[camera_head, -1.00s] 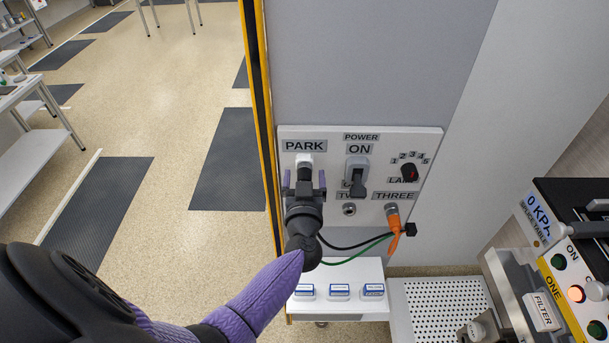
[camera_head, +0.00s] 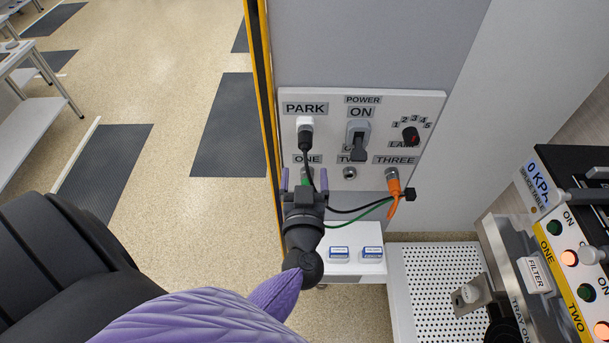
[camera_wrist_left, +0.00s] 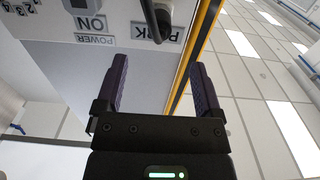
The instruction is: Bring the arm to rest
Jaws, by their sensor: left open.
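My left gripper (camera_head: 304,184) is open in front of the lower left of the white panel (camera_head: 436,108). Its two purple fingers also show in the left wrist view (camera_wrist_left: 155,88), apart with nothing between them. A black plug (camera_head: 305,139) sits in the PARK socket above the gripper, and it also shows in the left wrist view (camera_wrist_left: 160,20). The gripper is below this plug and apart from it. The gripper partly covers the green-marked socket ONE. My right gripper is not in view.
The power switch (camera_head: 358,140) and a lamp knob (camera_head: 410,135) are on the panel. A perforated tray (camera_head: 440,290) and a control box (camera_head: 570,240) stand at right.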

